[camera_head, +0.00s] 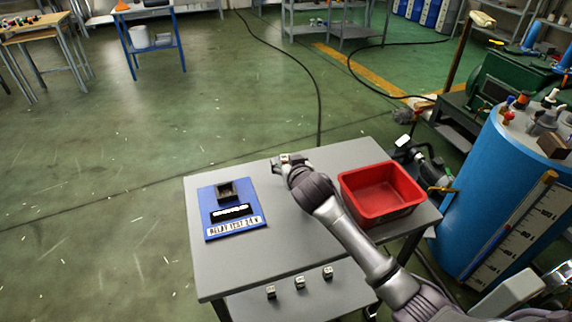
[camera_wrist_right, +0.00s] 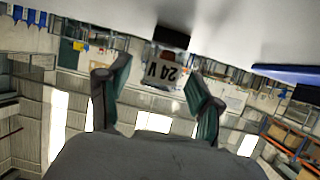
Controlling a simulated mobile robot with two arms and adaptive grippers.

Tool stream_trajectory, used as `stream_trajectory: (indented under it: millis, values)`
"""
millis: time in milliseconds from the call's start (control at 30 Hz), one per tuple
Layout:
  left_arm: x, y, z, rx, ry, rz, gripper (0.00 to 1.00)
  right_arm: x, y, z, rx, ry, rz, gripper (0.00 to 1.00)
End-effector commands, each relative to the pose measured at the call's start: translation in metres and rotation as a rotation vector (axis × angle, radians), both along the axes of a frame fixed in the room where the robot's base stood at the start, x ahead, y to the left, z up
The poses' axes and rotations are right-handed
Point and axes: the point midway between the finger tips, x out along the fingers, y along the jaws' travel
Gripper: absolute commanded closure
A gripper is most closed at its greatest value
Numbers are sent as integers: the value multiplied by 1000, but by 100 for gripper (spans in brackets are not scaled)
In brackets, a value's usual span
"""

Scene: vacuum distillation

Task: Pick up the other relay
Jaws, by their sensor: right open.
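A relay (camera_wrist_right: 166,73) marked "24 V" shows in the right wrist view, between the two fingers of my right gripper (camera_wrist_right: 160,85). The fingers are open, with gaps on both sides of the relay. In the head view my right gripper (camera_head: 282,163) is low at the far part of the grey table (camera_head: 270,240), and the relay there is mostly hidden. A blue board (camera_head: 208,212) labelled "RELAY TEST 24 V" lies to the left, with a dark socket (camera_head: 228,191) on it. My left gripper is not in view.
A red bin (camera_head: 382,205) stands at the table's right, close beside my right arm. Several small blocks, including one (camera_head: 299,282), sit on the lower shelf (camera_head: 255,309). A blue tank (camera_head: 490,190) stands right of the table. The table's front middle is clear.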

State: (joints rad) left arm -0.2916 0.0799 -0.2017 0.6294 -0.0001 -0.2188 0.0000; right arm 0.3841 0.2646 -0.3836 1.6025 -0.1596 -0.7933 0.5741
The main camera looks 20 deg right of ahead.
Motion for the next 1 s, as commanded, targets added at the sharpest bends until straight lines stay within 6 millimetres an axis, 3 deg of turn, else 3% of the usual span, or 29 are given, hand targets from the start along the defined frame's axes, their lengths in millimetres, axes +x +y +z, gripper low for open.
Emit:
stream_trajectory:
  millis: [133,400,800,1000]
  values:
    - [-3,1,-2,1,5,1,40,15,0,-7,-2,1,1,35]
    - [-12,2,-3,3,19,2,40,17,0,-8,-1,1,0,35]
    - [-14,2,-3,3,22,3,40,17,-1,-8,-1,1,0,100]
    - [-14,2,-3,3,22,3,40,17,-1,-7,-1,0,0,100]
